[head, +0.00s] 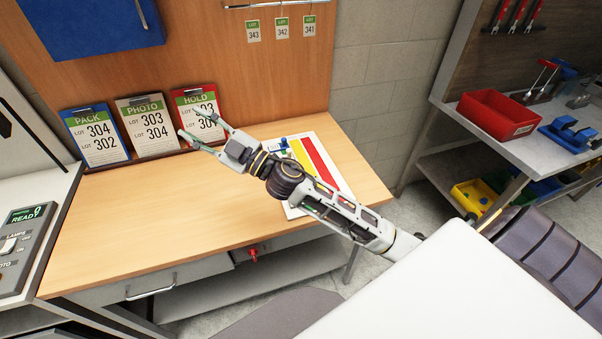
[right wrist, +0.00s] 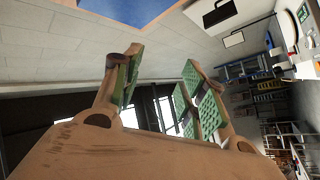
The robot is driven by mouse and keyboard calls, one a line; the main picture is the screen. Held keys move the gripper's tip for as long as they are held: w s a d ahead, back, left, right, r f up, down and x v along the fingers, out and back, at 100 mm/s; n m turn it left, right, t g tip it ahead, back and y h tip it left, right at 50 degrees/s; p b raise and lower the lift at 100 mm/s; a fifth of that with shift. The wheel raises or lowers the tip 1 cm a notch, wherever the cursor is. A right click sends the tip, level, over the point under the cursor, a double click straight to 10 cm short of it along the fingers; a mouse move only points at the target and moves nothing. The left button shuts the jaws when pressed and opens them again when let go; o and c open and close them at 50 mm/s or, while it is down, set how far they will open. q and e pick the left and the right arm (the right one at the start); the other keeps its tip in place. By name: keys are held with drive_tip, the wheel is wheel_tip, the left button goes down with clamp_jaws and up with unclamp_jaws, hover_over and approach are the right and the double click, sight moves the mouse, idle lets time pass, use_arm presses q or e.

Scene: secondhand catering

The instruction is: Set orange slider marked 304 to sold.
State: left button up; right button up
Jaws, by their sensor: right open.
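I cannot make out an orange slider marked 304 in either view. A white board (head: 335,178) with yellow and red stripes lies on the wooden desk, partly hidden by my right arm. Small blue pieces (head: 283,146) sit at its far left edge. My right gripper (head: 196,126) is open and empty, reaching left past the board, in front of the red HOLD card (head: 190,98). In the right wrist view its fingers (right wrist: 160,92) are spread with nothing between them. My left gripper is not in view.
The PACK card (head: 95,137) and PHOTO card (head: 148,127) stand along the desk's back; both show lot 304. Lot tags (head: 282,28) hang above. The desk's front left (head: 130,220) is clear. A switch box (head: 22,245) is at left, a red bin (head: 497,115) at right.

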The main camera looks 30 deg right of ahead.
drive_tip(key=s+a+f+n+g+y, duration=0.1)
drive_tip(key=s+a+n+g+y, duration=0.15)
drive_tip(key=n+g, duration=0.35)
drive_tip(key=s+a+f+n+g+y, duration=0.1)
drive_tip(key=a+n+g+y, duration=0.2)
drive_tip(key=a+n+g, duration=0.15)
drive_tip(key=d+f+n+g+h, duration=0.45)
drive_tip(key=f+g+h, duration=0.2)
drive_tip(key=f, duration=0.25)
drive_tip(key=w+d+f+m+g+h, duration=0.1)
drive_tip(key=d+m+h, duration=0.4)
drive_tip(key=d+h, duration=0.7)
drive_tip(key=w+d+f, duration=0.1)
drive_tip(key=d, duration=1.5)
drive_tip(key=shift+f+m, duration=0.2)
drive_tip(key=shift+m, duration=0.2)
drive_tip(key=shift+f+p, duration=1.25)
drive_tip(key=shift+f, duration=5.65)
